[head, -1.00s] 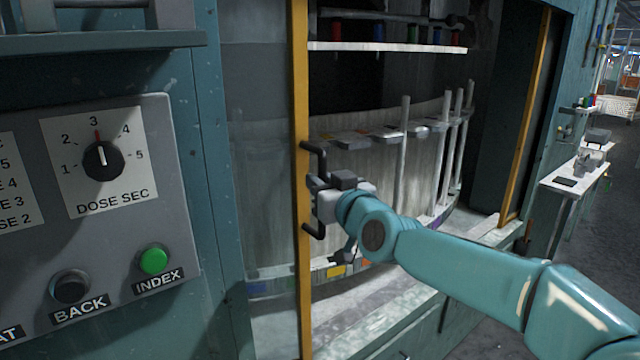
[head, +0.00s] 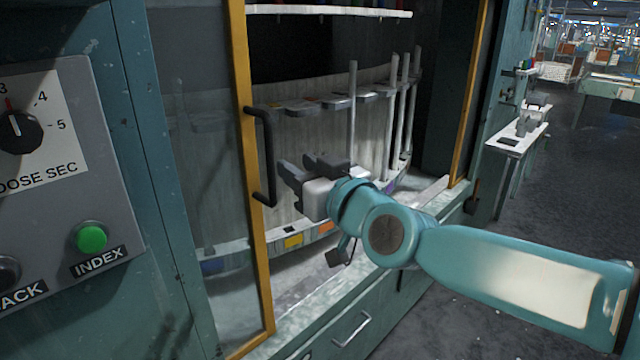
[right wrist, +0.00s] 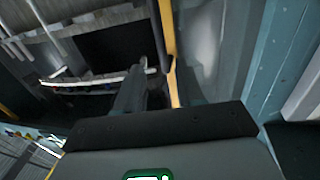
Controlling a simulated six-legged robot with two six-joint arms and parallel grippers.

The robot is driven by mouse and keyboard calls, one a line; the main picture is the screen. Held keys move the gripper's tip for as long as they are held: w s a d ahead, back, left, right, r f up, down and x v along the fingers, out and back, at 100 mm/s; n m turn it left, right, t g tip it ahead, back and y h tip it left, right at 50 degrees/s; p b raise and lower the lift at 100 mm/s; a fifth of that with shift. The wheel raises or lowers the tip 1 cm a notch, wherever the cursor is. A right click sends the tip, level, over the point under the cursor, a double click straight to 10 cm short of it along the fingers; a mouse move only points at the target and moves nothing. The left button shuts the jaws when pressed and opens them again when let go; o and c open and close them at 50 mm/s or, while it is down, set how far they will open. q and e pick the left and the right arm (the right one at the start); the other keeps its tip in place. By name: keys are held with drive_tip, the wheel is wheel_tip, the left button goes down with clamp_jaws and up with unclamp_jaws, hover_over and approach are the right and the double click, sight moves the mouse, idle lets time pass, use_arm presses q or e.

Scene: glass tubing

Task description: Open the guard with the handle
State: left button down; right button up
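The guard is a clear panel (head: 190,130) with a yellow edge frame (head: 243,130). It stands at the left of the cabinet opening, and the space to its right is open. Its black bar handle (head: 267,150) is upright on the yellow edge. My right gripper (head: 296,167) is open and empty, just right of the handle and apart from it, its fingers pointing toward the handle. My left gripper is not in view.
Inside the opening are upright glass tubes (head: 352,110) on a curved rack, below a white shelf (head: 330,11). A control panel (head: 60,190) with a green INDEX button (head: 91,237) is at left. A drawer handle (head: 352,328) shows below.

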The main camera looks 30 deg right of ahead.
drive_tip(key=s, duration=0.5)
drive_tip(key=shift+s+d, duration=0.1)
drive_tip(key=shift+d, duration=0.3)
drive_tip(key=shift+s, duration=0.1)
